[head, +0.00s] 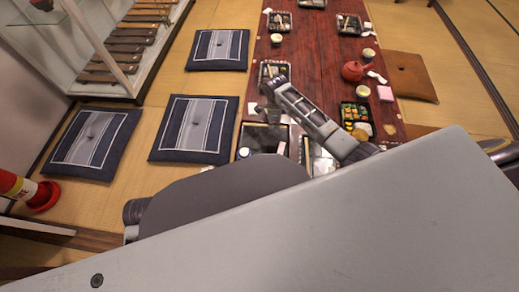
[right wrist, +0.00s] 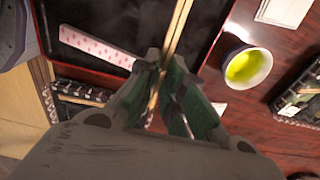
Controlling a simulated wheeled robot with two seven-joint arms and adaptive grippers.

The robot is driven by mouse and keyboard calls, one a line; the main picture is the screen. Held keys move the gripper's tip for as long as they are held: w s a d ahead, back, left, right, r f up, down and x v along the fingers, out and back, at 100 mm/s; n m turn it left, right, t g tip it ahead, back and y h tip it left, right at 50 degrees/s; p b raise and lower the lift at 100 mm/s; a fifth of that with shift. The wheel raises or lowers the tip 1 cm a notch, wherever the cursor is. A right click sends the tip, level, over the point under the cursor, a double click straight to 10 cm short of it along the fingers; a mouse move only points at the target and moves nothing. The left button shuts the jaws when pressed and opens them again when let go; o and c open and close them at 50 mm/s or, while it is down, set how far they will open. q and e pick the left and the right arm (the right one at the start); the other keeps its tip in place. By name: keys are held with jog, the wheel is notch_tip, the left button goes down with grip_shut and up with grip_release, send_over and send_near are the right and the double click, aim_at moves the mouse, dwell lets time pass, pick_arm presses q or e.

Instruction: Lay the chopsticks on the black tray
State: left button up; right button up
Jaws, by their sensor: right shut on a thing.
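The black tray (right wrist: 118,22) with a reddish rim fills the upper left of the right wrist view. It also shows in the head view (head: 284,143), partly hidden by my own body and arm. My right gripper (right wrist: 168,68) is shut on the pale wooden chopsticks (right wrist: 179,30), which stick out beyond its fingers over the tray. Whether they touch the tray I cannot tell. In the head view my right gripper (head: 269,108) is over the tray's far side; the chopsticks are too small to make out there. My left gripper is not in view.
A patterned paper strip (right wrist: 95,46) lies on the tray. A cup of green tea (right wrist: 247,66) stands right of it. Floor cushions (head: 195,128) lie to the left.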

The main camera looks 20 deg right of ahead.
jog(key=shift+a+f, duration=0.1)
jog(key=shift+f, duration=0.05)
dwell(0.3)
jog(key=shift+f, duration=0.2)
jog(key=b, duration=0.3)
send_over(273, 138)
notch_tip(273, 138, down, 5)
jog(key=shift+r, duration=0.1)
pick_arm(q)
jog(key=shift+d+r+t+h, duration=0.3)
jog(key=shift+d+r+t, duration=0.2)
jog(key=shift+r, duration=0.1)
pick_arm(e)
jog(key=shift+f, duration=0.4)
jog(key=shift+f, duration=0.5)
jog(key=shift+f+b, duration=0.65)
jog(key=shift+f, duration=0.7)
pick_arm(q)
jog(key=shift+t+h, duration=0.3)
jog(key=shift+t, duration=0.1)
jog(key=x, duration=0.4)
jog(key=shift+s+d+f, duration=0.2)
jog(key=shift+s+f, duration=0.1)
